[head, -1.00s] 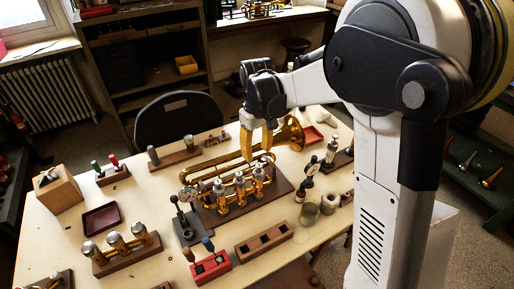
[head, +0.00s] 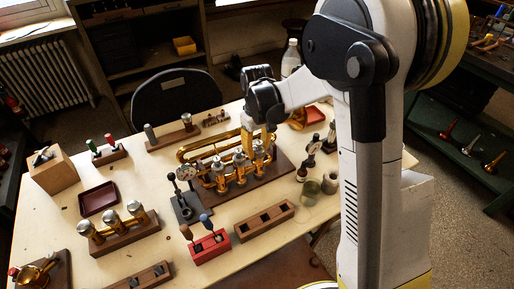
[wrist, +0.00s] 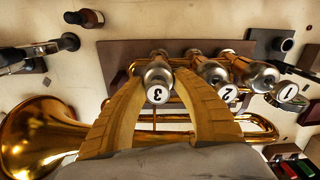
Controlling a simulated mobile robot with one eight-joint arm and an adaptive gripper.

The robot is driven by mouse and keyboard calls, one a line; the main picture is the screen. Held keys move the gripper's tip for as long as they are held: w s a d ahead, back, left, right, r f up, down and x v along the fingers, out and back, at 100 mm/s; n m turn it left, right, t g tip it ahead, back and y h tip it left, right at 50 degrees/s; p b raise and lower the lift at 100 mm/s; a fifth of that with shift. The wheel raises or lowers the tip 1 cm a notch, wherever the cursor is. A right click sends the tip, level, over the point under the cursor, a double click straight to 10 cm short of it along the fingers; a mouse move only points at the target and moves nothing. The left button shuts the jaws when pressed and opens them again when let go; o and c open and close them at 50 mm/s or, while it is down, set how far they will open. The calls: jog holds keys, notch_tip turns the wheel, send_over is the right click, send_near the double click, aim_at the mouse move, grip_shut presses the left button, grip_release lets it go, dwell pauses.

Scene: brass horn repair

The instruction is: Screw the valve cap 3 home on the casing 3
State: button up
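The brass horn (wrist: 40,135) lies on a dark wooden board (head: 275,174), its bell at the left in the wrist view. Its valves stand in a row. Valve cap 3 (wrist: 157,73), silver with a white button marked 3, is the one nearest the bell and sits at the top of casing 3 (head: 258,166). My gripper (wrist: 159,76) has two yellow fingers, one on each side of cap 3. The fingertips meet its sides with no clear gap. Caps 2 (wrist: 215,74) and 1 (wrist: 262,77) stand to the right. The thread is hidden.
A dial gauge on a stand (head: 184,190) is left of the board. A red block with tools (head: 211,246) and a wooden slotted block (head: 264,220) stand in front. A dark red tray (head: 98,199) lies at left. Small bottles and a glass jar (head: 311,188) stand right.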

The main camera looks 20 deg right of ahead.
grip_shut()
jog(key=o, duration=0.7)
grip_release()
jog(key=shift+m, duration=0.5)
notch_tip(320, 180, up, 12)
jog(key=shift+s+r, duration=0.1)
jog(key=s+r+m+t, duration=0.1)
jog(key=s+t, duration=0.1)
jog(key=s, duration=0.4)
jog(key=s+r+m+t, duration=0.1)
jog(key=s+t, duration=0.1)
jog(key=s, duration=0.5)
jog(key=s+r+m+t, duration=0.1)
jog(key=s+t, duration=0.2)
jog(key=s, duration=0.4)
jog(key=shift+s+d, duration=0.2)
